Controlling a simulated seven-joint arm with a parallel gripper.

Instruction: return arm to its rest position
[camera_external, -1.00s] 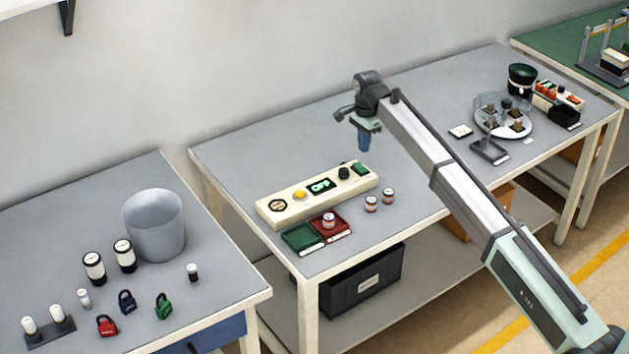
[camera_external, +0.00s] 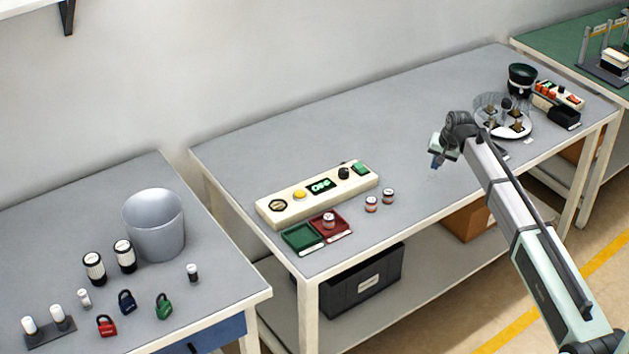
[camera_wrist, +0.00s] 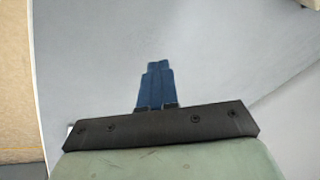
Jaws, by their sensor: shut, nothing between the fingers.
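My gripper (camera_external: 436,161) is in the external view, above the right part of the middle table (camera_external: 415,120), near its front edge. In the wrist view its blue fingers (camera_wrist: 156,86) are pressed together with nothing between them. Bare grey tabletop (camera_wrist: 100,50) lies beyond the fingers in the wrist view. My arm reaches in from the lower right of the external view.
A control box (camera_external: 318,193) with an "OFF" display, green tray (camera_external: 302,237), red tray (camera_external: 339,232) and two small jars (camera_external: 371,204) stand to the left. A round clear feeder (camera_external: 517,128) stands close behind my wrist. The table's middle is clear.

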